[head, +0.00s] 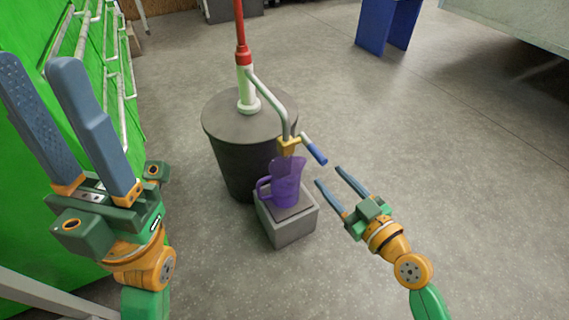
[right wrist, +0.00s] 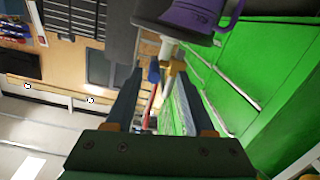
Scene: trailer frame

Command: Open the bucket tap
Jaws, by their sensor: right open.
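The dark grey bucket (head: 232,160) stands on the floor with a pipe rising from its lid. The pipe bends down to a brass tap (head: 289,146) with a blue handle (head: 315,150) pointing right and down. A purple jug (head: 286,184) stands upright under the tap. My right gripper (head: 328,176) is open and empty, its fingertips just below and right of the handle's end. In the right wrist view the handle (right wrist: 154,72) appears between the fingers, with the brass tap (right wrist: 172,69) beside it; contact cannot be told. My left gripper (head: 37,62) is open and empty at far left.
The jug rests on a grey block (head: 288,228) in front of the bucket. A green wall (head: 40,180) with white pipes is on the left. A blue stand (head: 387,25) is at the back. The floor to the right is clear.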

